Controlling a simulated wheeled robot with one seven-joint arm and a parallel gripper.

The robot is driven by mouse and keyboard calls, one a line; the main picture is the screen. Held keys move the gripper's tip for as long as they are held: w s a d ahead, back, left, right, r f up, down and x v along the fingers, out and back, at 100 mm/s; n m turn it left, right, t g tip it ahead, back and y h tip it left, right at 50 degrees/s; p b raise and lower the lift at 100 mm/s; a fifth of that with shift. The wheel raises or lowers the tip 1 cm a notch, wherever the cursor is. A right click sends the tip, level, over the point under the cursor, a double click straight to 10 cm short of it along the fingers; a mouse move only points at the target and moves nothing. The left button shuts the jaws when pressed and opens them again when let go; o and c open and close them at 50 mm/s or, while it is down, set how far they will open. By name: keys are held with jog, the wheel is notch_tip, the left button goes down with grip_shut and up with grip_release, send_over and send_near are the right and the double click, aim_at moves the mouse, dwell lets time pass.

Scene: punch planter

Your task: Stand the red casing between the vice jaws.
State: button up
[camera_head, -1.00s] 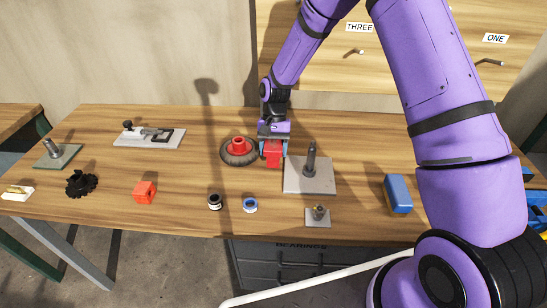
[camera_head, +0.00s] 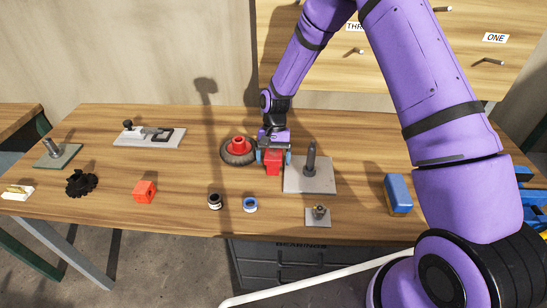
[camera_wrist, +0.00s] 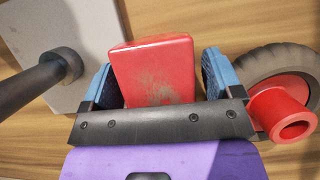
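A red block (camera_head: 273,163), which looks like the red casing, stands near the middle of the table, right of the tyre. My gripper (camera_head: 274,158) is over it with its blue fingers on either side. In the wrist view the red block (camera_wrist: 155,72) is between the spread fingers (camera_wrist: 160,78), with a visible gap at the right finger; contact at the left finger is unclear. Its lower part is hidden. A pale plate with a dark clamp-like fixture (camera_head: 150,135) lies at the back left; I cannot tell whether it is the vice, and no clear jaws show.
A tyre with a red hub (camera_head: 238,150) is close left of my gripper. A grey plate with an upright post (camera_head: 310,175) is close right. An orange-red cube (camera_head: 144,191), two small rings and a blue block (camera_head: 397,193) stand farther off. The table's middle left is clear.

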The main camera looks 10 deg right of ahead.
jog(key=v, duration=1.2)
jog(key=shift+s+r, duration=0.1)
jog(key=shift+r, duration=0.1)
jog(key=shift+r, duration=0.15)
